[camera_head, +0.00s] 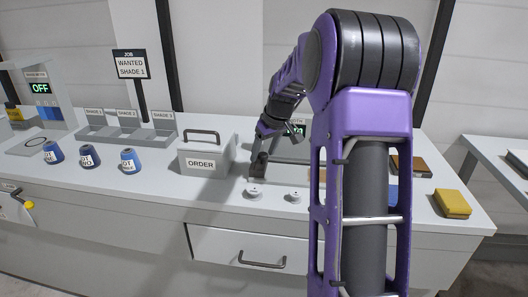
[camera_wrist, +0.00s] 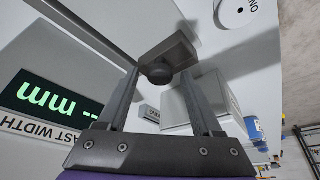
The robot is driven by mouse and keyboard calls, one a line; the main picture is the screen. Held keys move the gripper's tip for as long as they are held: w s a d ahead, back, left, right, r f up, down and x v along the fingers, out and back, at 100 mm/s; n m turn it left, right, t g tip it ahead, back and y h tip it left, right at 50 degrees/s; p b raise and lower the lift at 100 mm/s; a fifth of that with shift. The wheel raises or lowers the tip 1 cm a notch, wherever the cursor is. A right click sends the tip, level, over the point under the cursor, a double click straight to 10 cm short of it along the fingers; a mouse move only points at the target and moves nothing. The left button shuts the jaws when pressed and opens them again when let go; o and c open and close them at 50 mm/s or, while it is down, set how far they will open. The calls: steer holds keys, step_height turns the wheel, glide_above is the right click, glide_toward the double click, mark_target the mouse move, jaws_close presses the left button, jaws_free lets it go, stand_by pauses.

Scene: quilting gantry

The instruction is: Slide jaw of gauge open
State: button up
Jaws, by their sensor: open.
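The gauge's jaw shows in the wrist view as a dark grey block (camera_wrist: 176,48) with a round dark knob (camera_wrist: 156,74). In the head view the jaw (camera_head: 258,166) is a dark upright piece at the left end of the gauge's bar (camera_head: 292,161). My gripper (camera_wrist: 160,76) is open, its two fingers on either side of the knob. I cannot tell whether either finger touches it. The gauge's display (camera_wrist: 58,97) shows dashes and "mm" in green, above the words "LAST WIDTH". In the head view my arm hides much of the gauge.
Two white round buttons (camera_head: 254,192) (camera_head: 294,196) sit in front of the gauge. A grey ORDER box (camera_head: 205,160) stands close on its left. Several blue spools (camera_head: 131,160) are farther left. A yellow block (camera_head: 453,204) lies at the bench's right end.

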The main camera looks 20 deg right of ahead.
jaws_close()
stand_by(1.3)
